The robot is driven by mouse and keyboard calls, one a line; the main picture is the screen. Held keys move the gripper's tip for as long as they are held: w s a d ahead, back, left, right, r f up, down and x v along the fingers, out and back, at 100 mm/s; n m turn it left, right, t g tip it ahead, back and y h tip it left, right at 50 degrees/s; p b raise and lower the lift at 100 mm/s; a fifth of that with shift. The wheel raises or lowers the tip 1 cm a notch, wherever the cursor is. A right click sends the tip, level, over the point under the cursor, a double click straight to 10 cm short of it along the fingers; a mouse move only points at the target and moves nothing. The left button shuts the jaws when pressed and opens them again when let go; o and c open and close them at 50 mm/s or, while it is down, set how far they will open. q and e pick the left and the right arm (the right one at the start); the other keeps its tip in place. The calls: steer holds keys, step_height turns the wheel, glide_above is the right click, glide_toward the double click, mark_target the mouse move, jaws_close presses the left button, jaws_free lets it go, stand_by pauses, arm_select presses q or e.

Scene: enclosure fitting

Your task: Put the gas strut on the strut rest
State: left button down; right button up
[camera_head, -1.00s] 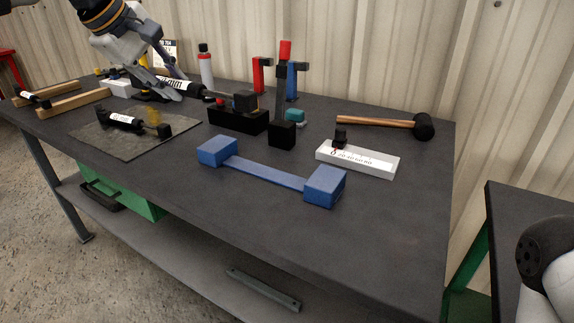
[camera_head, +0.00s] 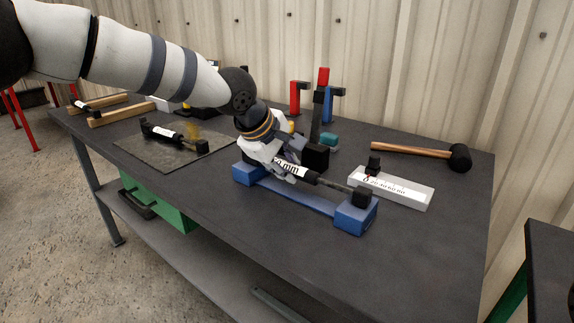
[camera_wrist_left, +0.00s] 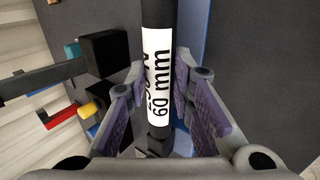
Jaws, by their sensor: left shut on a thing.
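The gas strut (camera_head: 330,185) is a black cylinder with a white "60 mm" label, a thin rod and a black end block. My left gripper (camera_head: 284,168) is shut on its labelled body; the label also faces up in the left wrist view (camera_wrist_left: 157,80), between the fingers. The strut rest (camera_head: 300,199) is a blue bar with a raised block at each end. The strut lies lengthwise over it, its rod-side end block at the right blue block (camera_head: 355,217). I cannot tell whether they touch. The strut's other end is hidden by the gripper. My right gripper is out of view.
Behind the rest stand a black post with a red top (camera_head: 320,100) and a white labelled block (camera_head: 395,190). A mallet (camera_head: 420,151) lies behind that. Another strut (camera_head: 172,135) lies on a grey mat (camera_head: 150,152) to the left. The front right of the table is clear.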

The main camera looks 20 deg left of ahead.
arm_select(q)
steer(key=shift+f, duration=0.15)
steer(key=c, duration=1.4)
jaws_free()
steer(key=p+v, duration=0.1)
steer(key=v, duration=1.1)
steer(key=shift+p, duration=0.4)
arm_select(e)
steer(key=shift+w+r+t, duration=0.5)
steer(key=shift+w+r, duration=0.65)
